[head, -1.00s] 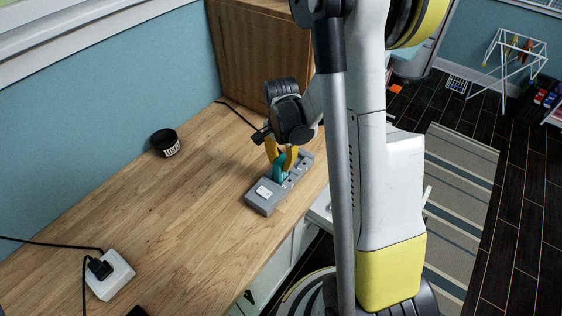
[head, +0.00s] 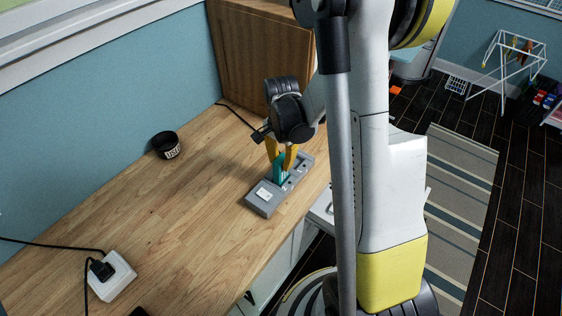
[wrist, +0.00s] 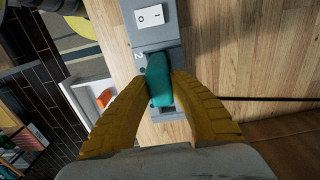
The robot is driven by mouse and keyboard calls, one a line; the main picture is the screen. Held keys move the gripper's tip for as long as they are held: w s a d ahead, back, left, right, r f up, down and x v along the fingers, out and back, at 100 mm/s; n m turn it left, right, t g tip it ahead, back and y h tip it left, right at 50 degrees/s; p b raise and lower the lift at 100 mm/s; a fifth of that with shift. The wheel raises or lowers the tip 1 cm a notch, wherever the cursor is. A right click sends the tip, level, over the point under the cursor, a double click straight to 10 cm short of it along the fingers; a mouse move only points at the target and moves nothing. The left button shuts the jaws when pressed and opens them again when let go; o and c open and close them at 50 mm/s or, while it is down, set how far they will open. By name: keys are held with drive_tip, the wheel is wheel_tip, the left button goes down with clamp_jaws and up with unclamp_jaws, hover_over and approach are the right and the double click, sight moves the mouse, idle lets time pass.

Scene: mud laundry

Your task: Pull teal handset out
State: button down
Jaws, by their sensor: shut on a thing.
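The teal handset (head: 280,168) stands upright at the grey charging dock (head: 262,200) on the wooden counter. My gripper (head: 282,160) reaches down from above with its yellow fingers shut on the handset. In the wrist view the teal handset (wrist: 158,82) sits between the two yellow fingertips (wrist: 160,88), over the grey dock (wrist: 158,40) with its white switch. The handset's lower end is hidden, so I cannot tell whether it is still seated in its slot.
A white power block (head: 112,277) with a black plug lies at the front left. A wooden cabinet (head: 255,65) stands behind my gripper. The middle of the counter (head: 170,220) is clear.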

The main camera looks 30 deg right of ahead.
drive_tip(key=shift+r+p, duration=2.1)
drive_tip(key=shift+r, duration=1.3)
